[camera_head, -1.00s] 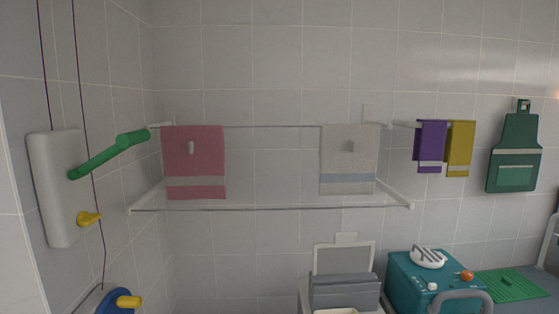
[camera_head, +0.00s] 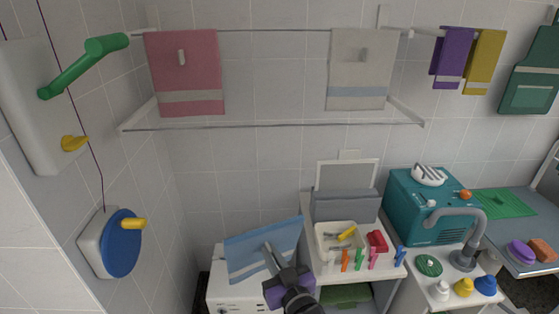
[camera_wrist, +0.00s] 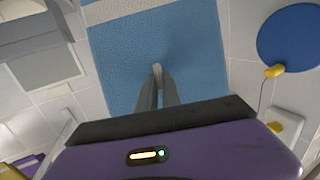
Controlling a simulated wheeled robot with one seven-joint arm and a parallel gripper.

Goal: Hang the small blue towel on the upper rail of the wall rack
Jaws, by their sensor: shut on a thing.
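The small blue towel (camera_head: 262,248) has a pale stripe and is held up near the bottom middle of the head view, above a white surface. My gripper (camera_head: 268,250) is shut on it; the wrist view shows the towel (camera_wrist: 185,55) spread beyond the fingertips (camera_wrist: 157,75). The wall rack has an upper rail (camera_head: 270,30) and a lower rail (camera_head: 270,127). A pink towel (camera_head: 187,80) hangs at the upper rail's left and a beige towel with a blue stripe (camera_head: 357,75) at its right. The upper rail between them is bare.
A green handle (camera_head: 75,70) and a blue disc with a yellow knob (camera_head: 124,245) jut from the left wall. Purple (camera_head: 451,55) and yellow (camera_head: 484,60) towels hang at right. A tray (camera_head: 335,240), several coloured clips and a teal box (camera_head: 425,205) stand below right.

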